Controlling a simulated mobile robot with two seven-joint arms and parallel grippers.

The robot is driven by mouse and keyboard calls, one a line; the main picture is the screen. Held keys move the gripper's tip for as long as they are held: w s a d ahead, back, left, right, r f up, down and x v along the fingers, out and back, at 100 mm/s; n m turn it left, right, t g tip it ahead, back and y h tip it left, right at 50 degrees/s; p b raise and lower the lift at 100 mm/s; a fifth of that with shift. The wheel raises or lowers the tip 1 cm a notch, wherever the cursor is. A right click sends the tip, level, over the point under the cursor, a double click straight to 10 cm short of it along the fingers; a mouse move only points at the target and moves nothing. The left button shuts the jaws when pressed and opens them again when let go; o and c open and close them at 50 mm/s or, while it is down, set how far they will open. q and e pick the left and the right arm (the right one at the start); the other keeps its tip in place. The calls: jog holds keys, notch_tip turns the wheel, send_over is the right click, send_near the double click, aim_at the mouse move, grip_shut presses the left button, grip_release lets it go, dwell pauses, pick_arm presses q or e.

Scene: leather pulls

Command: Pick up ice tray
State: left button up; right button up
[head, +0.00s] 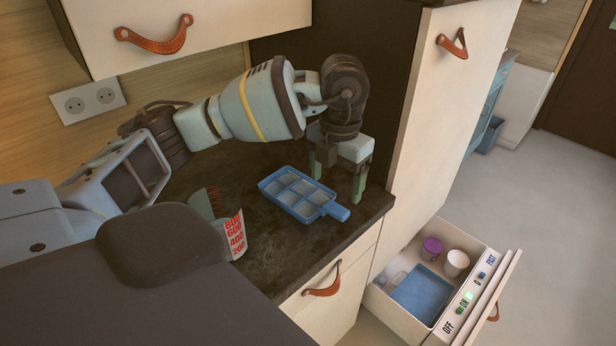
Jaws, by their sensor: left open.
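The blue ice tray (297,194) lies flat on the dark countertop, with several square compartments and a short handle tab at its right front end. My left gripper (338,184) reaches in from the left and points down at the back right of the tray. Its two greenish fingers are apart, one behind the tray's far edge and one to the right near the tab. Nothing shows between the fingers, and I cannot tell whether they touch the tray. My right gripper is not in view.
A measuring cup (232,236) with red numbers stands left of the tray on the counter (270,250). An open drawer (405,322) below right holds a purple-lidded jar (432,248), a white cup (456,262) and a blue tray-like item (420,295). A tall cabinet side (440,120) borders the counter's right.

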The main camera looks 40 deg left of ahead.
aim_at(337, 208)
pick_arm(q)
jog(key=shift+w+a+r, duration=0.1)
jog(key=shift+w+a, duration=0.1)
jog(key=shift+w, duration=0.05)
jog(key=shift+s+d, duration=0.15)
jog(key=shift+f, duration=0.85)
jog(key=shift+w+f, duration=0.25)
jog(key=shift+f, duration=1.05)
jog(key=shift+w+f, duration=0.2)
jog(key=shift+f, duration=1.5)
jog(key=c, duration=1.3)
jog(key=shift+c, duration=0.6)
jog(key=shift+r, duration=0.2)
